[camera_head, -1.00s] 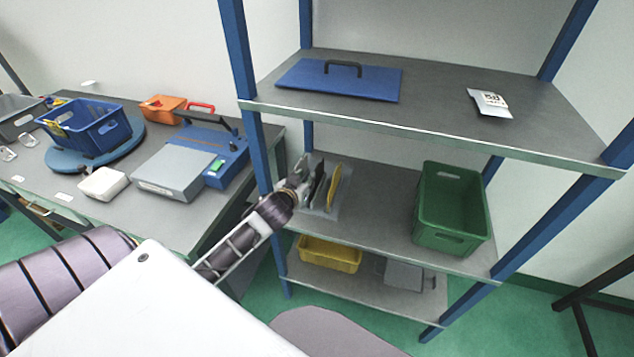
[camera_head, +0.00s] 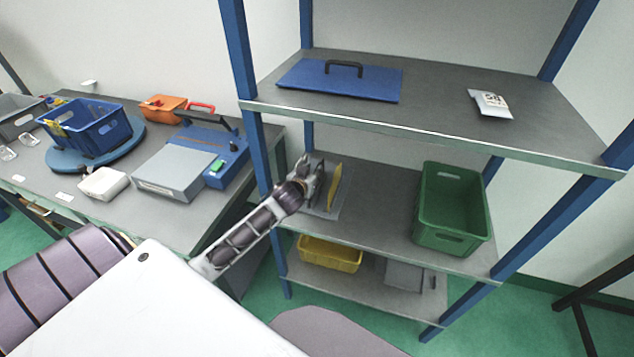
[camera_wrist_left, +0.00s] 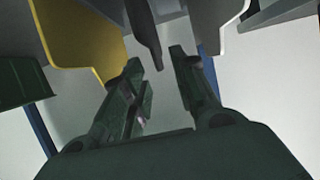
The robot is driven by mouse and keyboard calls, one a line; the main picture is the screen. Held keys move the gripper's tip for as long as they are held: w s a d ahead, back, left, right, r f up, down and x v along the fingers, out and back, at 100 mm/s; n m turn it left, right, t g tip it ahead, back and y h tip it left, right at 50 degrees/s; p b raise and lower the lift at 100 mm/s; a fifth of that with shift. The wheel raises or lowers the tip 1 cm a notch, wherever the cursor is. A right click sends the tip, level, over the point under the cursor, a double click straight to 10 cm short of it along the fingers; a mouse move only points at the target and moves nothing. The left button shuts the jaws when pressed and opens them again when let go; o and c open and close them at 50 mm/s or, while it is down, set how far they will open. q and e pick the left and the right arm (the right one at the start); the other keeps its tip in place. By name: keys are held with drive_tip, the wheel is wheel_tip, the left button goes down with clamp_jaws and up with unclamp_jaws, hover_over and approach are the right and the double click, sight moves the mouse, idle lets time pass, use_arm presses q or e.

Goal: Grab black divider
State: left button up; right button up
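The black divider (camera_wrist_left: 146,32) hangs into the left wrist view from the top, its end between the fingertips. In the head view it is mostly hidden behind my left gripper (camera_head: 310,172). In the wrist view, my left gripper (camera_wrist_left: 158,62) is open, with a finger on each side of the divider's end and visible gaps. The yellow divider (camera_head: 334,186) stands just right of the gripper; it also shows in the wrist view (camera_wrist_left: 85,35). A pale grey divider (camera_wrist_left: 215,20) shows on the other side of the black one. My right gripper is out of view.
The dividers stand in a grey holder (camera_head: 331,214) on the middle shelf (camera_head: 378,205), near a blue post (camera_head: 258,150). A green crate (camera_head: 450,212) stands to the right. The upper shelf (camera_head: 430,108) lies above the arm; a yellow bin (camera_head: 330,256) sits below.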

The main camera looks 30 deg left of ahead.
use_arm(q)
drive_tip(key=shift+w, duration=0.15)
idle(0.3)
drive_tip(key=shift+x, duration=2.5)
clamp_jaws()
